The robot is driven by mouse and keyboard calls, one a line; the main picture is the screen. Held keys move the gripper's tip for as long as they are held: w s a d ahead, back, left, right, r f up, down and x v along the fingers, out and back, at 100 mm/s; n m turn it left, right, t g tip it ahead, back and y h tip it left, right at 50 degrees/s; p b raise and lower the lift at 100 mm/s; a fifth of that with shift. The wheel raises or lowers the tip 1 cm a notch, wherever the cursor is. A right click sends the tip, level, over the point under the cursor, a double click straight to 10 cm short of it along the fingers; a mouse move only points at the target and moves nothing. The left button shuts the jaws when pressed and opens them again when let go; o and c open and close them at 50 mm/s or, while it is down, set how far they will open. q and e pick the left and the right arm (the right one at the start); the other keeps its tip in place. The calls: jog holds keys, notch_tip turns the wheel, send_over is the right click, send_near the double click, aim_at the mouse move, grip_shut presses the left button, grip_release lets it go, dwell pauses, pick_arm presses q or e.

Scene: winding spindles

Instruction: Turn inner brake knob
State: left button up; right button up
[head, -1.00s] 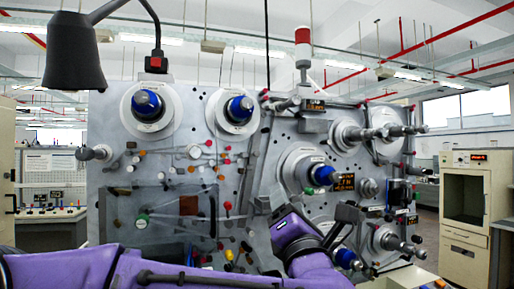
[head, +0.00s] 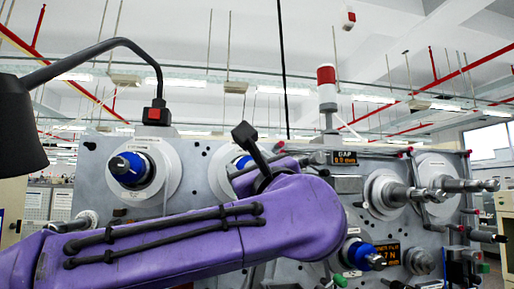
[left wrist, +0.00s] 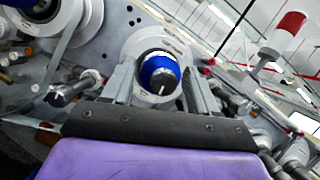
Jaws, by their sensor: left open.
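A blue brake knob with a dark face and a white mark (left wrist: 160,76) stands out from a round pale plate on the grey machine panel. My left gripper (left wrist: 159,84) is open, with one grey finger on each side of this knob. I cannot tell whether the fingers touch it. In the head view the same knob (head: 242,162) is mostly hidden behind my purple left arm and wrist. A second blue knob (head: 130,169) stands to its left, clear of the arm. My right gripper is not in view.
A black lamp (head: 20,125) hangs at the left. A red and white beacon (head: 327,83) stands on top of the machine. Grey spindles (head: 470,185) stick out at the right. A lower blue knob (head: 366,257) sits near my elbow.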

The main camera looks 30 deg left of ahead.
pick_arm(q)
jog(key=w, duration=0.2)
jog(key=shift+w+a+f, duration=0.1)
jog(key=shift+w+a, duration=0.2)
jog(key=shift+w, duration=0.1)
jog(key=shift+s+d+r, duration=0.2)
jog(key=shift+s, duration=0.4)
jog(key=shift+s+a, duration=0.1)
jog(key=shift+s, duration=0.1)
jog(key=shift+c, duration=1.2)
jog(key=shift+w, duration=0.1)
jog(key=c, duration=0.8)
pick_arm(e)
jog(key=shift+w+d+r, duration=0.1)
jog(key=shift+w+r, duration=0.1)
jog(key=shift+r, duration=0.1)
pick_arm(q)
jog(key=shift+o, duration=0.2)
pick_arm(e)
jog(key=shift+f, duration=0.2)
